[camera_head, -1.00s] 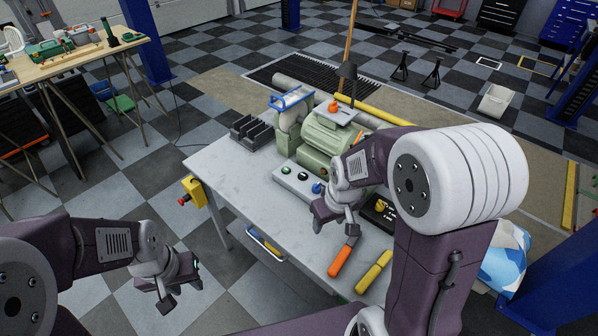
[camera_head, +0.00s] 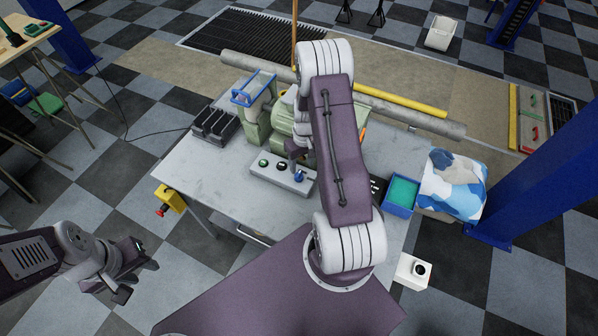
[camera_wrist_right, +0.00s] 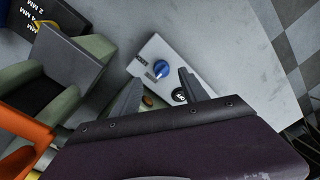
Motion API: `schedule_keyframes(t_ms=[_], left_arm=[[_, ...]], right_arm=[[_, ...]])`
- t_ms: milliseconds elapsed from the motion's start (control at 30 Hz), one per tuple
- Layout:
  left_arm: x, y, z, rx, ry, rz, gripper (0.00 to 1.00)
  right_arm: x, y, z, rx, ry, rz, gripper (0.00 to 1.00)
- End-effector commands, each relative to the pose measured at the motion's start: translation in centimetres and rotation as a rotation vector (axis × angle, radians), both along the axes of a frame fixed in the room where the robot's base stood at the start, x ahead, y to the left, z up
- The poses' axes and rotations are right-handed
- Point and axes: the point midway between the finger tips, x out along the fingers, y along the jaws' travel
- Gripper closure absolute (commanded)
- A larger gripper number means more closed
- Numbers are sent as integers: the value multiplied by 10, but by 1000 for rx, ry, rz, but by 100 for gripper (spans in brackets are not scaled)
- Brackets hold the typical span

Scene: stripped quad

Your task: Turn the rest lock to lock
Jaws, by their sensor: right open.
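A blue knob (camera_head: 298,177) sits at the right end of a light grey control box on the bench. The right wrist view shows this blue knob (camera_wrist_right: 161,68) with a small dark label beside it. I cannot read the label, so I cannot tell for sure that it is the rest lock. My right gripper (camera_wrist_right: 160,82) is open, its fingers on either side of the knob's line of view, apparently not touching it. In the head view, my right arm hides most of this gripper. My left gripper (camera_head: 136,272) is open and empty, away from the bench at lower left.
A yellow box with a red button (camera_head: 168,199) hangs at the left edge.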

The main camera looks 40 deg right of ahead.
Motion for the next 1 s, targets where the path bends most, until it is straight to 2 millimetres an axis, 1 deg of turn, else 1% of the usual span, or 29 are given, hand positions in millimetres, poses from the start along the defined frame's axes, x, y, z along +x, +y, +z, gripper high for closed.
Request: schedule_keyframes(t_ms=[100,200,300,433,667,700,767,800,867,900,1000], left_arm=[[0,0,9,0,-1,0,64],[1,0,13,0,-1,0,64],[0,0,16,0,-1,0,64],[0,0,17,0,-1,0,64],[0,0,16,0,-1,0,64],[0,0,16,0,-1,0,64],[0,0,16,0,-1,0,64],[0,0,16,0,-1,0,64],[0,0,16,0,-1,0,64],[0,0,16,0,-1,0,64],[0,0,16,0,-1,0,64]], right_arm=[[-1,2,-25,3,6,1,48],[-1,3,-45,1,4,1,48],[0,3,-60,0,2,1,48],[1,4,-71,0,1,0,48],[1,4,-73,-1,-1,1,48],[1,4,-73,-1,-1,1,54],[1,4,-73,-1,-1,1,71],[1,4,-73,-1,-1,1,82],[1,4,-73,-1,-1,1,98],[1,4,-73,-1,-1,1,100],[1,4,-73,-1,0,0,100]])
